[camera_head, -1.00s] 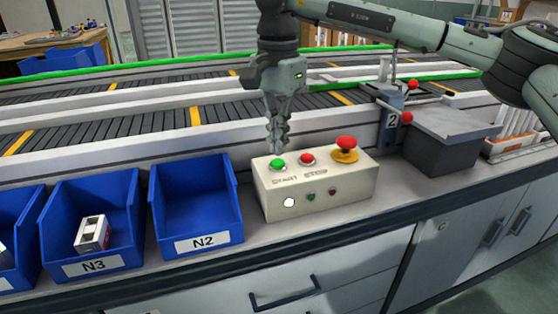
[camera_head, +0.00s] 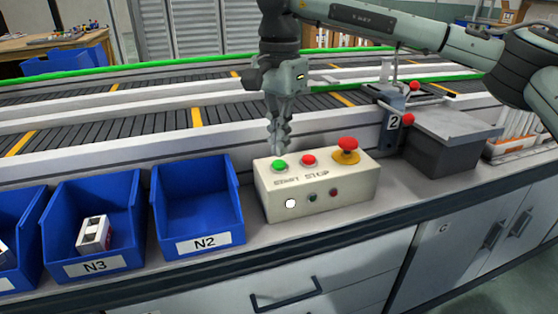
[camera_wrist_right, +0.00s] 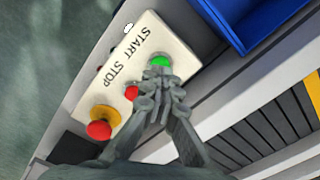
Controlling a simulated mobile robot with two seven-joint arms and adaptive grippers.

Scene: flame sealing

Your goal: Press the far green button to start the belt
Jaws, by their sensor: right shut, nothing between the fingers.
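The green START button (camera_head: 279,165) sits on top of a cream control box (camera_head: 330,200), at its left end. A red STOP button (camera_head: 309,160) is beside it, and a red mushroom knob on a yellow base (camera_head: 346,150) is at the right end. My right gripper (camera_head: 280,147) is shut and empty, pointing down just above and behind the green button. In the right wrist view, its fingertips (camera_wrist_right: 162,76) are beside the green button (camera_wrist_right: 161,61), partly overlapping its edge. I cannot tell whether they touch. My left gripper is not in view.
Blue bins N3 (camera_head: 92,268) and N2 (camera_head: 210,243) stand left of the box; N3 holds a small white carton (camera_head: 93,234). The belt conveyor (camera_head: 130,118) runs behind.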

